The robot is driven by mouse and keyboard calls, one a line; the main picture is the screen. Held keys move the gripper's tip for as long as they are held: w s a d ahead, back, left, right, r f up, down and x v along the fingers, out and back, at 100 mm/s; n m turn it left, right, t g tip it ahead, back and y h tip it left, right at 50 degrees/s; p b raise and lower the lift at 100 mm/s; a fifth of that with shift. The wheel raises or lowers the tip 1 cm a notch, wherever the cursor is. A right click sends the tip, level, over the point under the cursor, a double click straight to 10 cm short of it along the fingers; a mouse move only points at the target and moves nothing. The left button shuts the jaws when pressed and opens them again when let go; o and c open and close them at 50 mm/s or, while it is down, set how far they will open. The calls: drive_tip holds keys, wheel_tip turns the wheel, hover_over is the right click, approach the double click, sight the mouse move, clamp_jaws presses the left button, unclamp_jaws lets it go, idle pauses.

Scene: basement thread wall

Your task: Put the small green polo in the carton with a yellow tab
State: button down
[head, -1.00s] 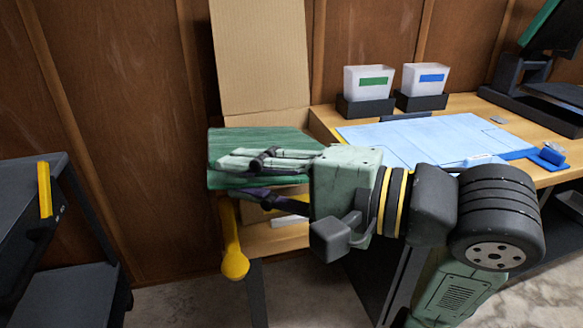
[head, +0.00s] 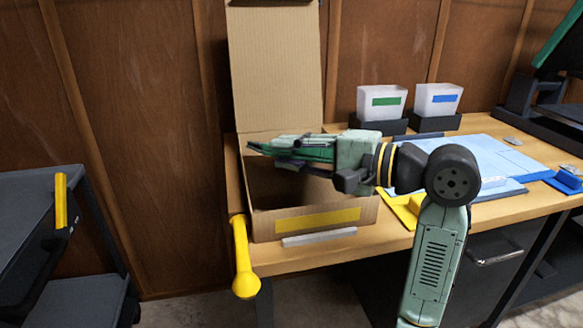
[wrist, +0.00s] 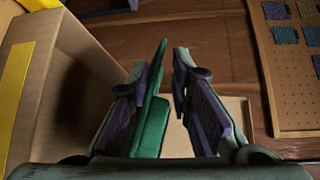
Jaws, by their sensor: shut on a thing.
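The open carton (head: 262,228) stands on the left end of the wooden desk, with a yellow strip (head: 318,220) on its front and its tall lid upright behind. My gripper (head: 285,148) is over the carton's opening, reaching in from the right. It is shut on the folded green polo (head: 263,150), which shows as a thin, nearly edge-on slab. In the wrist view the polo (wrist: 153,125) lies between the two fingers, and the carton wall (wrist: 30,110) is on the left. The arm hides part of the carton's inside.
Two white bins, one with a green label (head: 382,101) and one with a blue label (head: 437,98), stand behind a light blue mat (head: 480,150). A yellow handle-like piece (head: 242,255) sticks out at the desk's left front. A dark cart (head: 40,200) stands left.

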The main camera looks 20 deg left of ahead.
wheel_tip(320, 180, down, 3)
drive_tip(key=shift+f, duration=0.1)
drive_tip(key=c, duration=1.4)
unclamp_jaws()
drive_tip(key=s+d+r, duration=0.1)
drive_tip(key=d, duration=1.1)
drive_tip(key=shift+r+b, duration=0.25)
drive_tip(key=shift+b, duration=0.1)
drive_tip(key=shift+s, duration=0.1)
